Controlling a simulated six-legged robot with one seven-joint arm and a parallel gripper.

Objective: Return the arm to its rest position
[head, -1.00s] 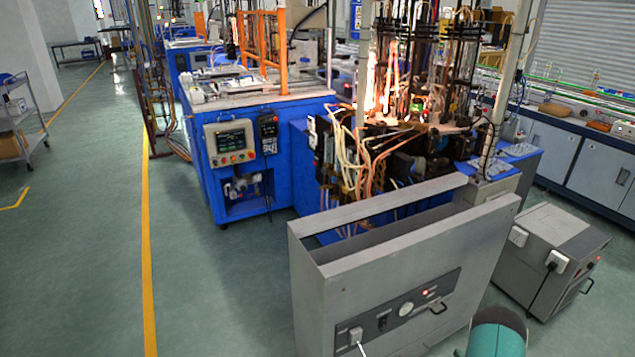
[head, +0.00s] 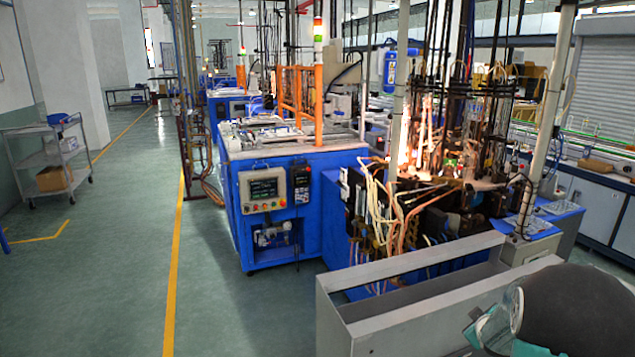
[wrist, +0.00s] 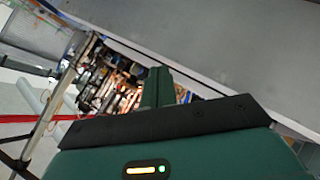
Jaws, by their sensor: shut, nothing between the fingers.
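My gripper (wrist: 157,85) shows in the wrist view as two green fingers pressed together with nothing between them. It points toward the machine with glowing parts and coloured hoses, which appears tilted beyond the fingertips. In the head view, part of my arm, dark with a teal piece, fills the lower right corner. My fingers cannot be made out in that view.
A grey open-topped cabinet (head: 440,320) stands close in front, left of my arm. Behind it is the sealing machine (head: 440,200) with bright flames. A blue machine (head: 310,240) stands beside it. The green floor (head: 90,290) at left is clear; a trolley (head: 50,165) stands further off.

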